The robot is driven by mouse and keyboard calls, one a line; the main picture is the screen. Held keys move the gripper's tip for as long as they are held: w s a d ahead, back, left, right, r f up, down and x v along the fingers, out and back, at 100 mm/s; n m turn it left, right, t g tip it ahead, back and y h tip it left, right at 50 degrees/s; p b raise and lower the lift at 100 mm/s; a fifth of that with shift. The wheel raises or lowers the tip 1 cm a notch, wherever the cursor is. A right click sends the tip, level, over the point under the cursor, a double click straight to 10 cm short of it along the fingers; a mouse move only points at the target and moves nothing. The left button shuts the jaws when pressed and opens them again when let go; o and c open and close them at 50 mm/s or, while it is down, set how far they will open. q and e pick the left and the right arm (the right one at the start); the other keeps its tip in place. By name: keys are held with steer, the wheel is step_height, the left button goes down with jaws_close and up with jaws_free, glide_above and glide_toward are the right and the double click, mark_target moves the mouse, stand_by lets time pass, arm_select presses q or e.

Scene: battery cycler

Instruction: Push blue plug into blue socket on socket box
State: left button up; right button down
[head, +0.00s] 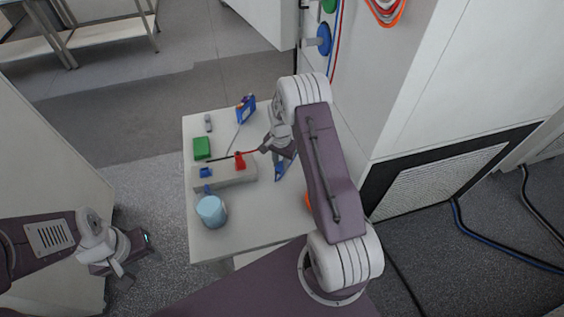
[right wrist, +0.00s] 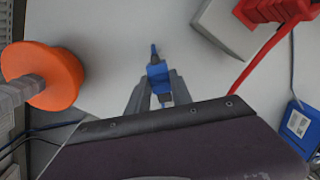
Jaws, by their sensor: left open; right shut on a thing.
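The grey socket box (head: 222,181) lies on the white table, with the blue socket (head: 206,172) at its left part and a red plug (head: 240,161) at its right part. In the right wrist view, a corner of the box (right wrist: 222,32) and the red plug (right wrist: 272,8) show at the top right. My right gripper (right wrist: 155,92) is shut on the blue plug (right wrist: 157,75). In the head view the blue plug (head: 280,172) is right of the box, apart from it. My left gripper (head: 124,272) is open and empty, off the table's left side.
A light-blue cup (head: 211,211) stands in front of the box. A green block (head: 202,148), a small grey item (head: 208,122) and a blue device (head: 246,109) lie behind it. An orange round part (right wrist: 45,78) is left of my right gripper. A white cabinet (head: 440,70) borders the table's right.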

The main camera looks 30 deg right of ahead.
mark_target(281, 165)
steer(key=shift+f+b, duration=1.45)
steer(key=shift+f, duration=0.6)
steer(key=c, duration=1.1)
jaws_free()
steer(key=shift+r, duration=0.1)
steer(key=shift+o, duration=0.2)
steer(key=shift+r, duration=0.1)
step_height(281, 165, up, 9)
steer(key=shift+f+b, duration=0.1)
steer(key=shift+b, duration=0.25)
